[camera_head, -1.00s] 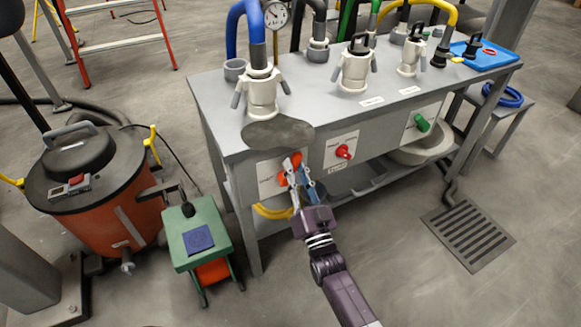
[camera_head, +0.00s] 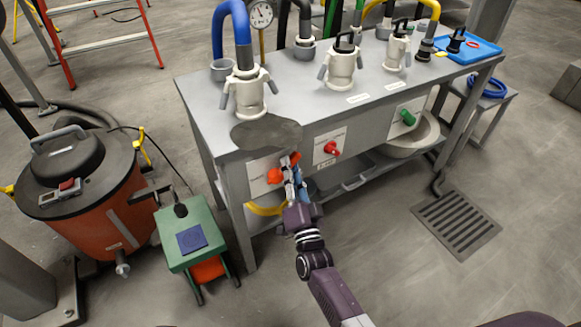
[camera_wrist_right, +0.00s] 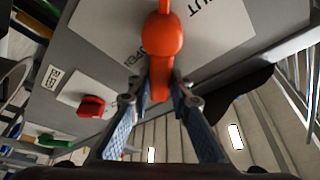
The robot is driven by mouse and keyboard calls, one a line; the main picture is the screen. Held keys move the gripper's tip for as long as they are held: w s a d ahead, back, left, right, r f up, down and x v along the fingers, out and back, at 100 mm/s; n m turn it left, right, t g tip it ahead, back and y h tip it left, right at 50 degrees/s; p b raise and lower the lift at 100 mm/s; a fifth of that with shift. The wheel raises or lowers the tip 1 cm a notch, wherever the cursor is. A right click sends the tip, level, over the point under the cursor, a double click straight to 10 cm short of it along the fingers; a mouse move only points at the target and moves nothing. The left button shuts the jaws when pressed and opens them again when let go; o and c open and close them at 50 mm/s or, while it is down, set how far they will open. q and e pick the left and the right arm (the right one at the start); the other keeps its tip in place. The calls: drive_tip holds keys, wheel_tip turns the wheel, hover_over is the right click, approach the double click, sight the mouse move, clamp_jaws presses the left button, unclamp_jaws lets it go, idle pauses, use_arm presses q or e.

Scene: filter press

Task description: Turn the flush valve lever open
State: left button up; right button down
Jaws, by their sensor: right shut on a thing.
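An orange valve lever (camera_head: 275,175) sits on a white placard on the bench's front panel. In the right wrist view the lever (camera_wrist_right: 160,38) has a round hub, and its handle runs down between my fingertips. The placard (camera_wrist_right: 215,30) shows "SHUT" at one side and "OPEN" near the handle. My right gripper (camera_head: 291,180) is shut on the lever; its blue fingers (camera_wrist_right: 158,92) close on both sides of the handle. The fingers partly hide the lever in the head view. My left gripper is not in view.
A red knob (camera_head: 331,148) and a green knob (camera_head: 407,117) are on the same panel to the right. A dark patch (camera_head: 265,134) lies on the bench edge above the lever. An orange drum (camera_head: 85,215) and green stool (camera_head: 190,235) stand left.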

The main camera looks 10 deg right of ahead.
drive_tip(key=shift+f, duration=0.2)
drive_tip(key=c, duration=1.8)
unclamp_jaws()
drive_tip(key=shift+r, duration=0.1)
drive_tip(key=shift+o, duration=0.2)
drive_tip(key=v, duration=1.2)
